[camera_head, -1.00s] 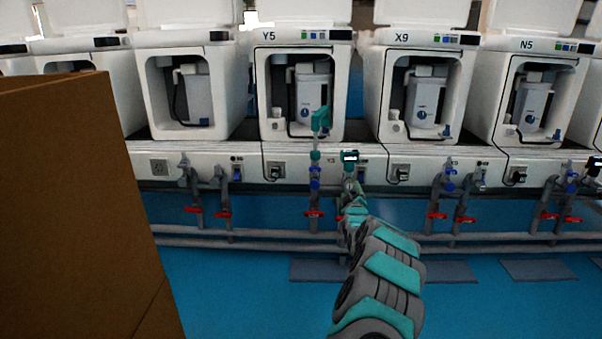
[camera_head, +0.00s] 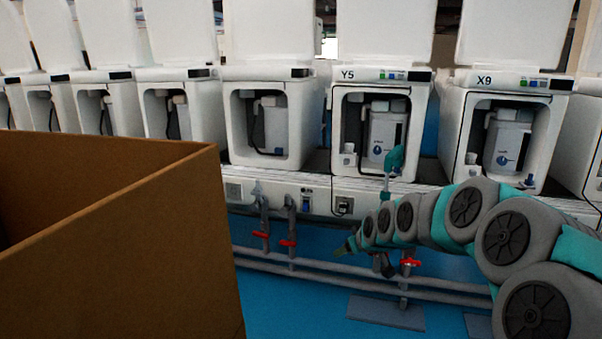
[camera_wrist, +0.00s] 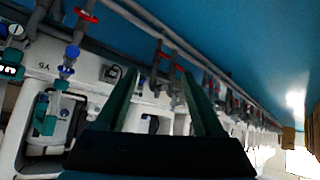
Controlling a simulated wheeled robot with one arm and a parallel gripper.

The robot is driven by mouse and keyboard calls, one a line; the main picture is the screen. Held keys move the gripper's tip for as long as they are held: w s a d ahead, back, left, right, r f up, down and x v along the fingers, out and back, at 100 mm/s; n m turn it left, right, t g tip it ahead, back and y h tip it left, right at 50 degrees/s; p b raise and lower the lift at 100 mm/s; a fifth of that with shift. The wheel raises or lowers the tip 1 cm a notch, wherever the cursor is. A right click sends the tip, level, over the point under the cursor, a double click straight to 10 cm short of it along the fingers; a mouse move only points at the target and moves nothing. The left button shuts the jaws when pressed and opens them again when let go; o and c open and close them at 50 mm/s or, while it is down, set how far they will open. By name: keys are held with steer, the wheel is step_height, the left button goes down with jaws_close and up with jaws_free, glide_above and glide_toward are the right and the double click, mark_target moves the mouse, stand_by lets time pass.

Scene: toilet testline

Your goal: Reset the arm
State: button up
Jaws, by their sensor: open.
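My arm reaches in from the right edge in the head view, and its end, my gripper (camera_head: 345,248), points left in front of the pipes below the toilets. In the wrist view my gripper (camera_wrist: 160,78) shows two dark green fingers held apart, with nothing between them. The fingers appear apart from the pipes and toilets behind them. A teal fitting (camera_head: 395,160) stands upright in front of the toilet marked Y5 (camera_head: 375,75).
A large open brown box (camera_head: 120,240) fills the left foreground. White toilets stand in a row on a bench, including one marked X9 (camera_head: 510,82). Pipes with red valve handles (camera_head: 288,243) run below. Blue floor (camera_head: 290,315) shows between box and pipes.

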steer(key=s+m+g+h+p, duration=0.1)
steer(key=s+g, duration=0.2)
steer(key=s, duration=1.3)
steer(key=s+d+r+m+g+p, duration=0.1)
steer(key=s+g, duration=0.3)
steer(key=s, duration=1.3)
steer(key=s+d+m+g+h+p, duration=0.1)
steer(key=s+m+g+p, duration=0.1)
steer(key=s, duration=1.5)
steer(key=shift+s+r+m+g+h, duration=0.15)
steer(key=shift+s+m+g+h, duration=0.2)
steer(key=shift+g, duration=0.45)
